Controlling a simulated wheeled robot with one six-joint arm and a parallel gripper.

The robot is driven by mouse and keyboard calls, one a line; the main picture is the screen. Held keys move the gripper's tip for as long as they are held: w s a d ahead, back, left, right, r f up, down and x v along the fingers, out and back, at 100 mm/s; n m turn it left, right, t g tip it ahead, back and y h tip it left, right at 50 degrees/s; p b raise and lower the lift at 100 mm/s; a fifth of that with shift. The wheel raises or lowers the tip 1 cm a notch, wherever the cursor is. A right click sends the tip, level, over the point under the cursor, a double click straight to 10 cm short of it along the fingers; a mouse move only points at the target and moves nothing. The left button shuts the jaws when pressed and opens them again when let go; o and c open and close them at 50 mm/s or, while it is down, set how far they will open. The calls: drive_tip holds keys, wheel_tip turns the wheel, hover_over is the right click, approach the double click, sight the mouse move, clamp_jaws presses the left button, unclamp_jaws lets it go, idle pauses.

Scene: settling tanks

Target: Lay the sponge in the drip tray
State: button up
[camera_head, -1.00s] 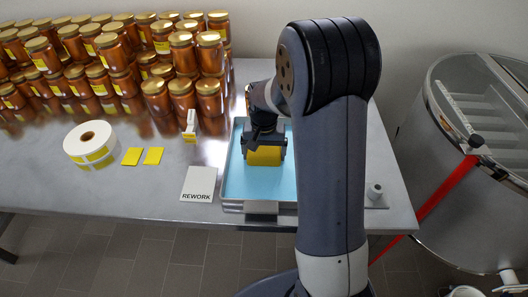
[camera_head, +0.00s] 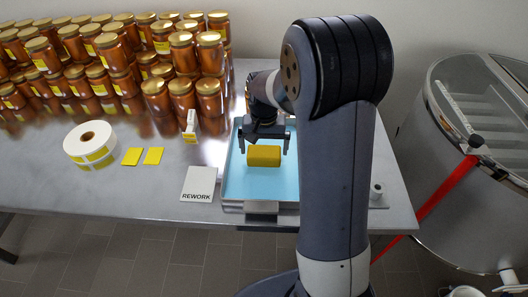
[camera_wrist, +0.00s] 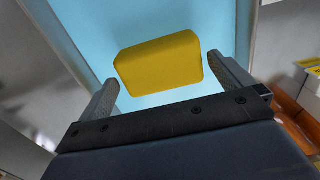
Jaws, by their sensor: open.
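The yellow sponge (camera_head: 264,156) lies flat in the drip tray (camera_head: 238,187), which has a light blue floor and a metal rim. The sponge also shows in the wrist view (camera_wrist: 160,62), with blue tray floor around it. My gripper (camera_head: 266,150) is open just above and behind the sponge. In the wrist view my gripper's two fingers (camera_wrist: 165,85) stand wide apart near the sponge's ends, with gaps between. The sponge is not held. My arm hides part of the tray's right side in the head view.
Stacked honey-coloured jars (camera_head: 110,62) fill the table's back left. A label roll (camera_head: 88,140), yellow labels (camera_head: 142,156) and a REWORK card (camera_head: 198,184) lie left of the tray. A small grey knob (camera_head: 377,190) is at right. A glass-lidded tank (camera_head: 480,150) stands beyond the table.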

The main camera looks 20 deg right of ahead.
sight(264, 152)
wheel_tip(264, 152, up, 9)
idle(0.3)
wheel_tip(264, 152, down, 12)
drive_tip(key=shift+f, duration=0.15)
drive_tip(key=shift+r, duration=2.05)
